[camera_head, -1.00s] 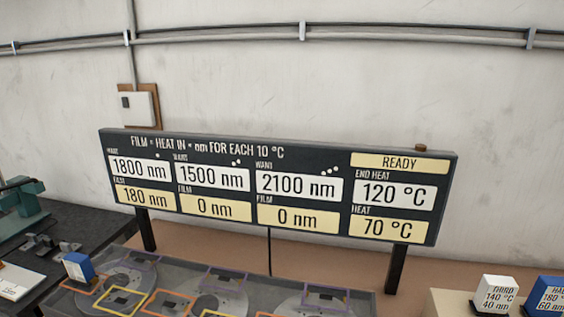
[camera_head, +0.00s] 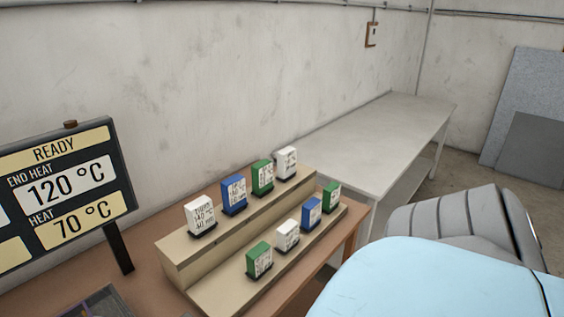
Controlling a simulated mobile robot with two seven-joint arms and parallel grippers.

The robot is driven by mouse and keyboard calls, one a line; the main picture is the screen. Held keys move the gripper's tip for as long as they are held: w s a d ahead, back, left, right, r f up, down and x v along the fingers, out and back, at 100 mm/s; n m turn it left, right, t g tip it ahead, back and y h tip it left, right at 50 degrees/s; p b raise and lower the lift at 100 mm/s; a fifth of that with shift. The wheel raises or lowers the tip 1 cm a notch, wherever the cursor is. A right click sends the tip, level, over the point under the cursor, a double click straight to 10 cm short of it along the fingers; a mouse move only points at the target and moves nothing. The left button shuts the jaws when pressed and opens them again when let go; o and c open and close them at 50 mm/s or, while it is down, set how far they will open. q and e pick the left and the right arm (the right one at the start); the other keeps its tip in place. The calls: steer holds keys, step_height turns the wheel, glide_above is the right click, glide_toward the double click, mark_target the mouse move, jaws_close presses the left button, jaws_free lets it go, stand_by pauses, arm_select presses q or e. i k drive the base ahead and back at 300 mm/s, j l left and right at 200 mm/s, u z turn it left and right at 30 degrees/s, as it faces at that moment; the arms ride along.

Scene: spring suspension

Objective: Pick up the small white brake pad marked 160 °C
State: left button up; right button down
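A two-step beige stand holds several brake pads. On its back step are a white pad (camera_head: 201,214), a blue pad (camera_head: 234,195), a green pad (camera_head: 262,177) and a second white pad (camera_head: 286,163). On the lower front step are smaller pads: a green one (camera_head: 259,260), a white one (camera_head: 287,235), a blue one (camera_head: 311,212) and another green one (camera_head: 332,197). The large left white pad appears marked THIRD, 140. The small white pad's marking is too small to read. Neither gripper is in view.
The stand (camera_head: 180,258) sits on a brown table (camera_head: 146,282). A dark sign (camera_head: 122,170) at left reads READY, END HEAT 120 °C, HEAT 70 °C. A bare grey table (camera_head: 390,135) stands behind. A light-blue car body (camera_head: 430,285) and grey seat (camera_head: 450,222) fill the lower right.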

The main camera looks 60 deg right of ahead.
mark_target(287, 235)
steer(key=z, duration=0.45)
steer(key=l+z, duration=0.1)
steer(key=z, duration=0.85)
steer(key=l+z, duration=0.1)
steer(key=z, duration=0.4)
steer(key=i+l, duration=0.15)
steer(key=l, duration=0.25)
steer(key=i+l, duration=0.15)
steer(key=l, duration=0.25)
steer(key=i+l, duration=0.15)
steer(key=l, duration=0.25)
steer(key=i+l, duration=0.1)
steer(key=l, duration=0.3)
steer(key=l+u, duration=0.1)
steer(key=u, duration=0.35)
steer(key=l+u, duration=0.15)
steer(key=u, duration=0.3)
steer(key=l+u, duration=0.15)
steer(key=u, duration=0.3)
steer(key=i+l, duration=0.05)
